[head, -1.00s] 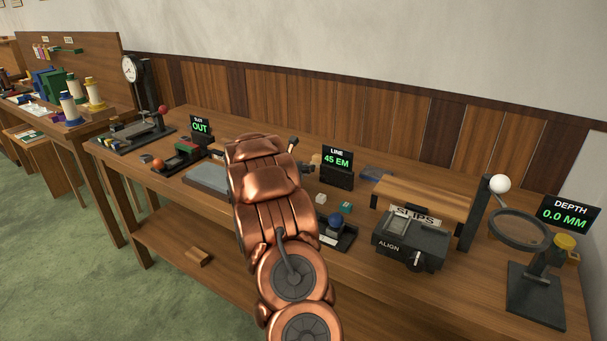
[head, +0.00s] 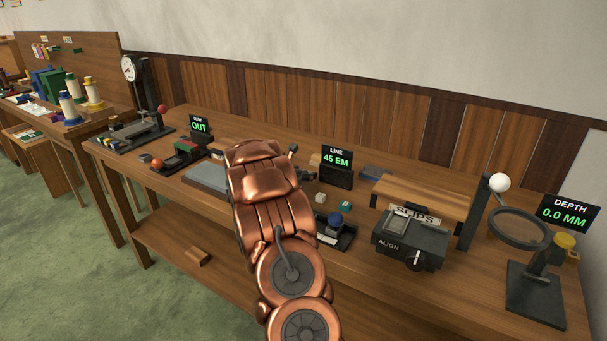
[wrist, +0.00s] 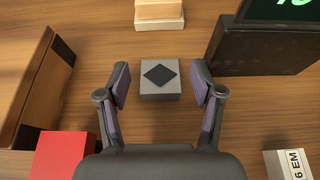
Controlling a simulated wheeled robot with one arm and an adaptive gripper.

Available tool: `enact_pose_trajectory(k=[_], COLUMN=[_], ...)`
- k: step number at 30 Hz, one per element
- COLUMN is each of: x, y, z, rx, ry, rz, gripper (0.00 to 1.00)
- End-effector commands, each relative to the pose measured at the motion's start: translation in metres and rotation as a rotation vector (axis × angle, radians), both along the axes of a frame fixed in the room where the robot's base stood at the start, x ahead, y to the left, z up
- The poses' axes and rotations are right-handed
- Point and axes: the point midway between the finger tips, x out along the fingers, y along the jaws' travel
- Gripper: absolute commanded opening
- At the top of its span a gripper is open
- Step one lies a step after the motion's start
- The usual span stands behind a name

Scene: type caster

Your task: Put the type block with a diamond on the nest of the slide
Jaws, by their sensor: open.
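The grey type block with a black diamond (wrist: 160,82) stands on the wood bench in the wrist view. The open fingers of my gripper (wrist: 161,88) are on either side of it, with a gap on each side. In the head view my copper arm hides this block and most of the gripper. The slide (head: 186,152) appears to be the dark fixture with an orange knob, left of my arm beside the OUT display (head: 199,126). Its nest is too small to make out.
In the wrist view a red block (wrist: 66,154) is near left, a wooden block (wrist: 159,12) beyond, a dark display stand (wrist: 262,45) right, and a block marked 6 EM (wrist: 290,165) near right. A wood-and-black piece (wrist: 38,85) borders the left.

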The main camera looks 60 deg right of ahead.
Motion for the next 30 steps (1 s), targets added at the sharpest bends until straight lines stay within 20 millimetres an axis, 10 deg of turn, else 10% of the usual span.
enact_pose_trajectory(k=[11, 30], x=[0.001, -0.003], y=[0.008, 0.091], z=[0.006, 0.041], rx=[-0.001, -0.002], ry=[0.000, 0.000], rz=[0.002, 0.001], gripper=[0.66, 0.66])
